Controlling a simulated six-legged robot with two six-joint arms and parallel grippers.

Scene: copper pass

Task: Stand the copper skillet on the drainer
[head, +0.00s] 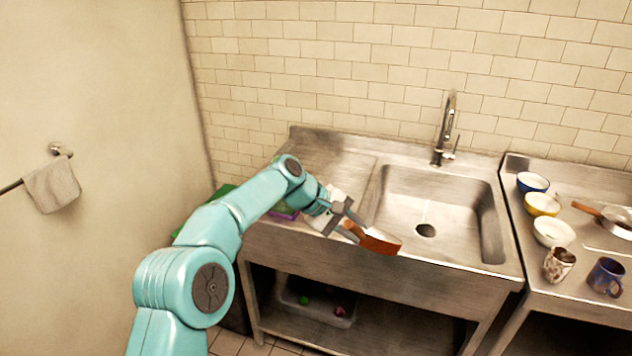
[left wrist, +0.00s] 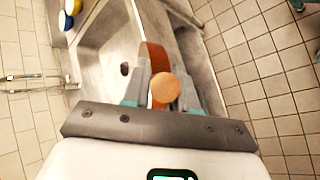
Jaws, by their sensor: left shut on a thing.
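My left gripper (head: 356,222) is over the front edge of the sink unit. It is shut on an orange-brown thing (head: 381,241) with a round-ended handle; the handle end (left wrist: 165,88) shows between my fingers in the left wrist view. The fingers hide part of it, and I cannot tell whether it is the skillet. A pan (head: 619,221) with a brown handle lies at the right picture edge, partly cut off. A bare steel draining surface (head: 325,160) lies left of the basin; I cannot make out a separate drainer. My right gripper is not in view.
The sink basin (head: 432,205) is empty, with a tap (head: 445,130) behind it. Blue (head: 533,182), yellow (head: 542,204) and white (head: 554,232) bowls and two mugs (head: 559,264) (head: 606,276) stand on the right counter. A bin (head: 318,305) sits on the lower shelf.

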